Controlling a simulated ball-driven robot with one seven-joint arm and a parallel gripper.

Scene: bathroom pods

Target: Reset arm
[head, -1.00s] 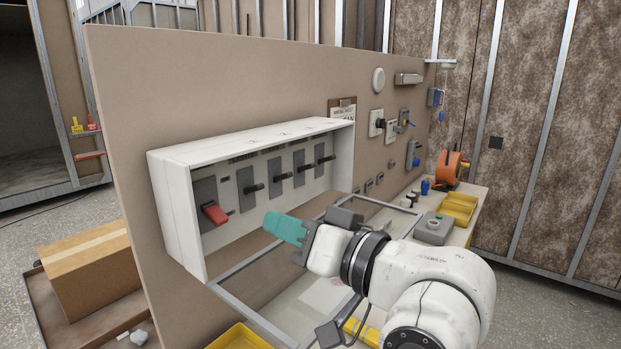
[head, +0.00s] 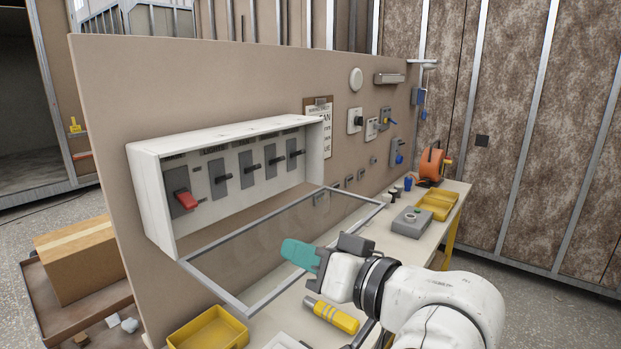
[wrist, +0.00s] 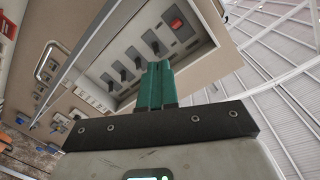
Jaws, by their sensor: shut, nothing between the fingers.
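My gripper (head: 299,254) has teal fingers, shut and empty. In the head view it is over the bench, in front of and to the right of the white breaker box, and its tip overlaps the glazed door frame in the picture. In the wrist view the shut fingers (wrist: 156,84) point toward the breaker box (wrist: 205,52). The white breaker box (head: 152,200) is mounted on the beige panel and holds a red switch (head: 186,200) and several black-handled switches. Its transparent door (head: 232,251) hangs open and down over the bench.
A yellow-handled tool (head: 332,316) and a yellow tray (head: 208,330) lie on the bench (head: 405,252). A grey box with a button (head: 410,221), yellow bins (head: 436,205) and an orange reel (head: 431,163) stand farther back. A cardboard box (head: 80,262) is at the left.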

